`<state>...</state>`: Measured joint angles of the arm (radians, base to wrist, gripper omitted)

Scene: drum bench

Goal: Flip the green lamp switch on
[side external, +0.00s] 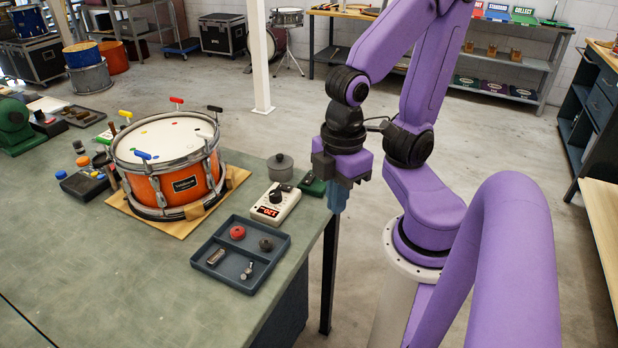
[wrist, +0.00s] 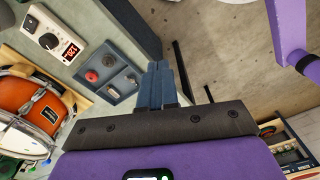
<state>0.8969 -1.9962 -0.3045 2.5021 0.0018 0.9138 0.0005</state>
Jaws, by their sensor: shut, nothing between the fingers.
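A small dark green box (side external: 313,185) sits at the right edge of the bench, behind the white tuner box. It may be the lamp switch; its lever and on/off position are too small to tell. My gripper (side external: 338,208) hangs just right of it, beyond the bench edge, pointing down and apart from the box. In the wrist view my gripper's blue fingers (wrist: 156,68) are together and empty. I cannot make out the green box clearly in the wrist view.
A white tuner box (side external: 275,204) with a red display, a grey lidded pot (side external: 280,167) and a dark parts tray (side external: 198,262) stand nearby. An orange drum (side external: 180,187) stands further left. The front bench top (side external: 120,270) is clear.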

